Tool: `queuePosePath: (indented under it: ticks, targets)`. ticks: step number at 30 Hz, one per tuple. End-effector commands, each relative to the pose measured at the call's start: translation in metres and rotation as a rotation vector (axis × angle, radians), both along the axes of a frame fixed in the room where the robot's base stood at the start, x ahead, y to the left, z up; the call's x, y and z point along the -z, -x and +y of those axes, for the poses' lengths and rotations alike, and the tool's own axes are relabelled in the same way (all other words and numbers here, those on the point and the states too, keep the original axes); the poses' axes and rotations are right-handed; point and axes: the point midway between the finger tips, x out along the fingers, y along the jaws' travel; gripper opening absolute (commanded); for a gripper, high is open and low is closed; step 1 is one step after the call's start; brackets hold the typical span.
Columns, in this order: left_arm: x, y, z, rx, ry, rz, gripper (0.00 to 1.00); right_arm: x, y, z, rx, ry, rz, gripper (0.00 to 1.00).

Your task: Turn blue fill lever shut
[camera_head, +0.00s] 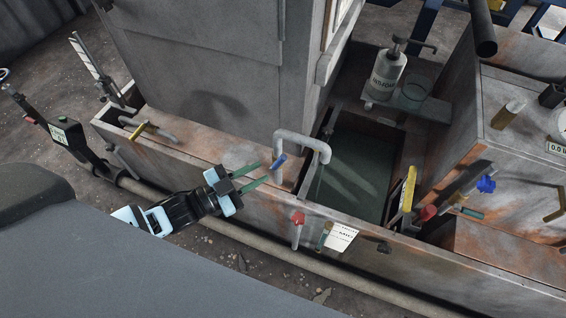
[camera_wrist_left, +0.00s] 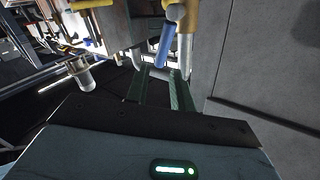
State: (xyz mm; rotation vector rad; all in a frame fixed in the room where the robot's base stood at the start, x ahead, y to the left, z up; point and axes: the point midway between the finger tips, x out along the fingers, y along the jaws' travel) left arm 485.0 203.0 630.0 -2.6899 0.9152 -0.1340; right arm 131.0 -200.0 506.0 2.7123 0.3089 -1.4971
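The blue fill lever (camera_head: 279,162) is a short blue handle at the base of a grey bent pipe (camera_head: 303,138), over the edge of a water-filled trough (camera_head: 350,175). It also shows in the left wrist view (camera_wrist_left: 164,46), slanting beside a pale pipe. My left gripper (camera_head: 264,172) comes from the left with its two green fingers apart. The fingertips are just left of the lever in the head view. My right gripper is not in view.
A red-handled valve (camera_head: 297,218) and a white label (camera_head: 341,237) are on the trough's front. A soap bottle (camera_head: 385,74) stands behind the trough. A yellow handle (camera_head: 408,188) and a blue knob (camera_head: 486,184) are to the right. A tall grey housing (camera_head: 205,60) rises behind my gripper.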

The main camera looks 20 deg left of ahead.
Motion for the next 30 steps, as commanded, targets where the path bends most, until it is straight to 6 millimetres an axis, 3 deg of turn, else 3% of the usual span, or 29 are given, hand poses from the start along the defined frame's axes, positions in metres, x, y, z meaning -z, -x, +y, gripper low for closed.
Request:
queuePosePath:
  ticks: [8,21,30]
  targets:
    - [-0.002,-0.005,-0.001,0.005,0.0,-0.011,0.24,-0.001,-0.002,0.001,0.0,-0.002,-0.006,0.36]
    - [-0.002,-0.051,-0.037,0.004,-0.001,-0.011,0.24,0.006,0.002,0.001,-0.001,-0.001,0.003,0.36]
    - [-0.002,-0.065,-0.047,0.004,-0.001,-0.01,0.24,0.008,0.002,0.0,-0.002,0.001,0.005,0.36]
